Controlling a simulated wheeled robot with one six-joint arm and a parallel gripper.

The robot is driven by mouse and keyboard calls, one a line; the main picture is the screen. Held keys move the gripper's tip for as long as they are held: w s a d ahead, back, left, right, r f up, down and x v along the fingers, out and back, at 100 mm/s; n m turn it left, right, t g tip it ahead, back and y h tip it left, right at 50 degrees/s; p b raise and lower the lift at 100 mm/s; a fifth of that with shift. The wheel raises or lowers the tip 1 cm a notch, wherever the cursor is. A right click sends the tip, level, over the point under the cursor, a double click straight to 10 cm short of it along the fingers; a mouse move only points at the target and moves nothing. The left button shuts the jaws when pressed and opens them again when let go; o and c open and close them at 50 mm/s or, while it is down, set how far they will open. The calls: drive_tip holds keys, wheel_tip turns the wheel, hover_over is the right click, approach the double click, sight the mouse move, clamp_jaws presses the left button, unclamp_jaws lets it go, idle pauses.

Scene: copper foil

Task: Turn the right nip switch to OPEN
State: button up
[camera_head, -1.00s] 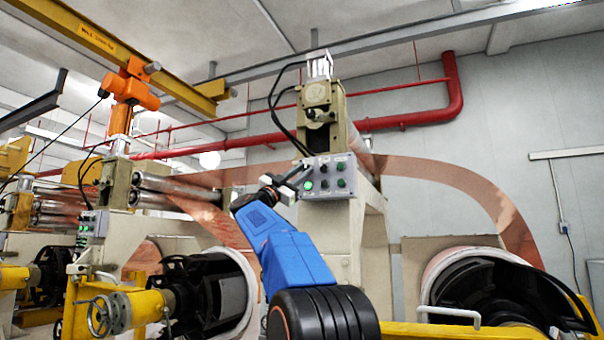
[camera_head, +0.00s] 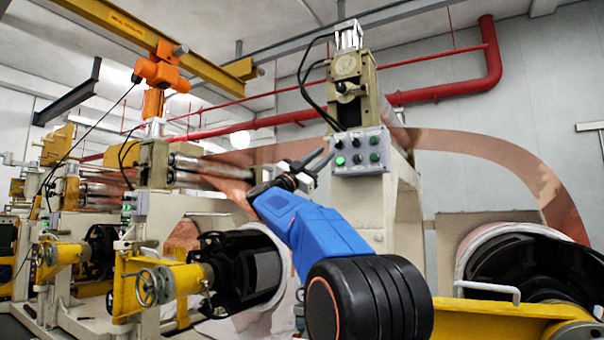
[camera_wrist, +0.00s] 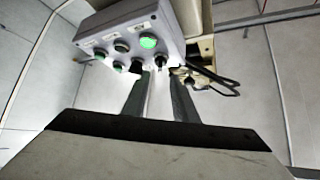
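A light grey control box (camera_head: 360,152) with two rows of round controls is mounted on the near roller stand. It fills the upper middle of the wrist view (camera_wrist: 133,29), upside down. One green button (camera_wrist: 148,40) is lit; several others are unlit green. Two black switches, one (camera_wrist: 136,67) and another (camera_wrist: 159,63), sit side by side in the wrist view. The labels are too small to read, so I cannot tell the nip switches or their settings. My gripper (camera_wrist: 160,80) is open, its fingers apart and empty, near the black switches. Contact cannot be told.
The cream roller stand (camera_head: 375,215) carries the box, with rollers and copper foil (camera_head: 500,165) behind. A yellow frame with a handwheel (camera_head: 148,287) stands at lower left. A large black-cored roll (camera_head: 520,265) is at lower right. Black cables (camera_wrist: 215,78) hang beside the box.

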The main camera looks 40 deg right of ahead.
drive_tip(key=v, duration=1)
drive_tip(key=shift+a+f, duration=0.25)
drive_tip(key=shift+a, duration=0.1)
